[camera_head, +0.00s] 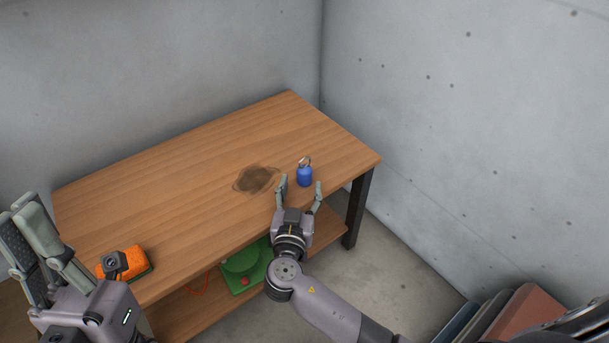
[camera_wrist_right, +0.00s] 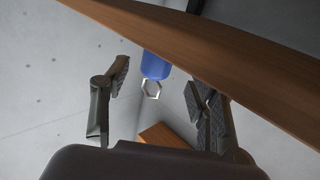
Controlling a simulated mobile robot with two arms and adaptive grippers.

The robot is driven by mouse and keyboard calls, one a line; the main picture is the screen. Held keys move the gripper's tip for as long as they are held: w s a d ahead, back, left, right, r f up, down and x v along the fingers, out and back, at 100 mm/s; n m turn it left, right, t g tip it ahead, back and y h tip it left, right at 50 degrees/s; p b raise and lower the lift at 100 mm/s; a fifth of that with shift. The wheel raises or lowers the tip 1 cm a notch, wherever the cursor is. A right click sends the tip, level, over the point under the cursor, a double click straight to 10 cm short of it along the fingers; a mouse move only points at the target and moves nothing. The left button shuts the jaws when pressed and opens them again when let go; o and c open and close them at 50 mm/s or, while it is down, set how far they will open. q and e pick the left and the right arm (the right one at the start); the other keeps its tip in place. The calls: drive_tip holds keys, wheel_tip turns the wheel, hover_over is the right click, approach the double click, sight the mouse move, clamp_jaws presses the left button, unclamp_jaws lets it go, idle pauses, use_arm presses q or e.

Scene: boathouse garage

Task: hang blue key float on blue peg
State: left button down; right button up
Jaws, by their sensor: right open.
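The blue key float (camera_head: 304,177) stands upright on the wooden workbench (camera_head: 190,170), close to its front right edge, with its metal ring on top. My right gripper (camera_head: 301,185) is open and empty at the bench's front edge, its fingers spread on either side of the float. In the right wrist view the float (camera_wrist_right: 155,66) and its ring show beyond and between the open fingers (camera_wrist_right: 160,82). I cannot tell whether they touch it. My left gripper (camera_head: 24,208) is raised at the lower left, its jaw state unclear. No blue peg shows in either view.
A dark stain (camera_head: 256,180) marks the bench top left of the float. An orange sponge-like block (camera_head: 134,260) lies at the bench's front left. A green object (camera_head: 243,268) sits on the lower shelf. Concrete walls (camera_head: 420,100) close off the back and right.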

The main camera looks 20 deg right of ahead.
sight(304, 178)
drive_tip(key=x, duration=0.2)
drive_tip(key=b+x, duration=0.1)
drive_tip(key=x, duration=0.2)
drive_tip(key=shift+w+d+r, duration=0.1)
drive_tip(key=shift+d+r, duration=0.1)
drive_tip(key=shift+c, duration=0.6)
drive_tip(key=c, duration=1.1)
